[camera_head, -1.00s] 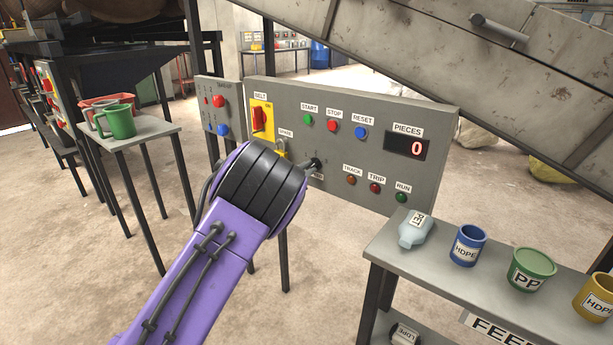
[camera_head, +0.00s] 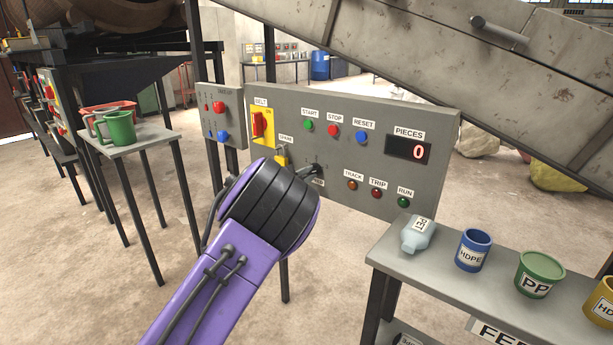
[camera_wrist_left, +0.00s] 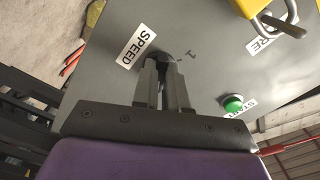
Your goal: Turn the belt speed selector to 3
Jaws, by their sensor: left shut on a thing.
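The belt speed selector (camera_head: 315,170) is a small dark knob low on the grey control panel (camera_head: 345,120), partly hidden by my left wrist in the head view. In the left wrist view the dark knob (camera_wrist_left: 167,57) sits beside the SPEED label (camera_wrist_left: 137,47), with a "1" mark on the panel near it. My left gripper (camera_wrist_left: 164,68) is shut on this knob, its fingers covering much of it. The knob's pointer and other marks cannot be read. My right gripper is not in view.
A red switch on a yellow plate (camera_head: 262,124) and a yellow padlock (camera_head: 281,159) are close by. The green START button (camera_head: 308,126) is above the selector. A feed table (camera_head: 440,275) with a bottle and tubs stands at right.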

